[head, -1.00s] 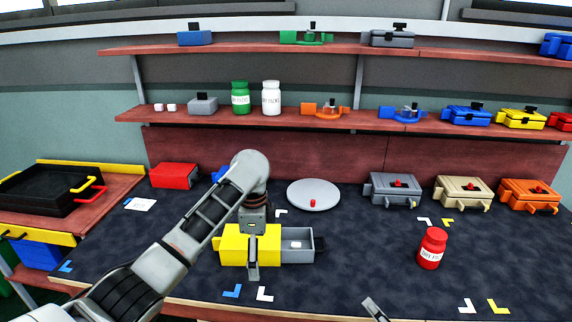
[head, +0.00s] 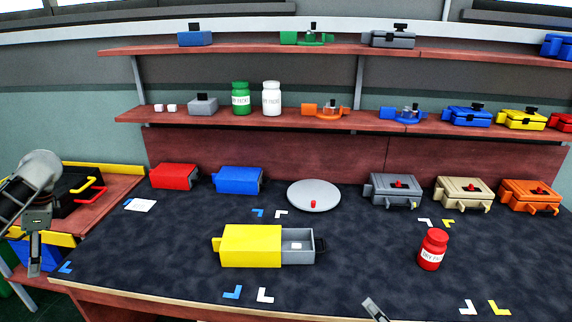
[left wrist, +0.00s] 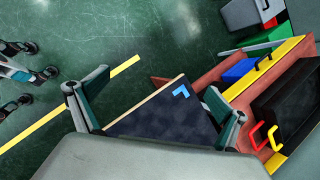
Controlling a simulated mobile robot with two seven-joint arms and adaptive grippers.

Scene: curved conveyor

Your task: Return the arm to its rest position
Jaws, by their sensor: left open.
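My left arm is at the far left of the head view. Its left gripper (head: 36,262) hangs down in front of the black tray, clear of the dark table. The left wrist view shows the left gripper (left wrist: 158,97) with its fingers spread and nothing between them, over the floor and a table corner. Only a small tip of my right gripper (head: 374,310) shows at the bottom edge of the head view; its jaws are mostly out of frame.
A yellow box (head: 250,246) with its grey drawer (head: 298,258) pulled out holds a small white block. A red jar (head: 433,250) stands to the right. A black tray (head: 70,205) is on the left side table. Shelves line the back.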

